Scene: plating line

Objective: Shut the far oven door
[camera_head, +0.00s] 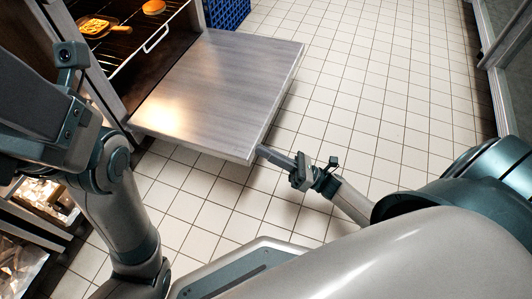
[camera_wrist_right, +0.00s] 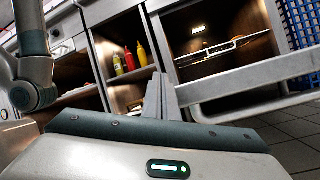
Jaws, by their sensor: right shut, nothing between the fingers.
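The oven door (camera_head: 225,85) is a flat grey panel. It hangs open, about level, in front of the lit oven. My right gripper (camera_head: 264,152) is shut and empty, with its fingertips at the door's near outer corner. I cannot tell whether they touch it. In the right wrist view the shut fingers (camera_wrist_right: 161,97) point up beside the end of the door's edge (camera_wrist_right: 250,78), with a handle bar below that edge. My left arm comes in from the left in the head view, but its fingers do not show.
Inside the oven (camera_wrist_right: 218,35) a wire rack carries a pan of food (camera_head: 97,27) and a round item (camera_head: 153,7). A blue crate (camera_head: 228,12) stands beyond the door. Shelves with bottles (camera_wrist_right: 129,57) are left of the oven. The tiled floor (camera_head: 375,100) to the right is clear.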

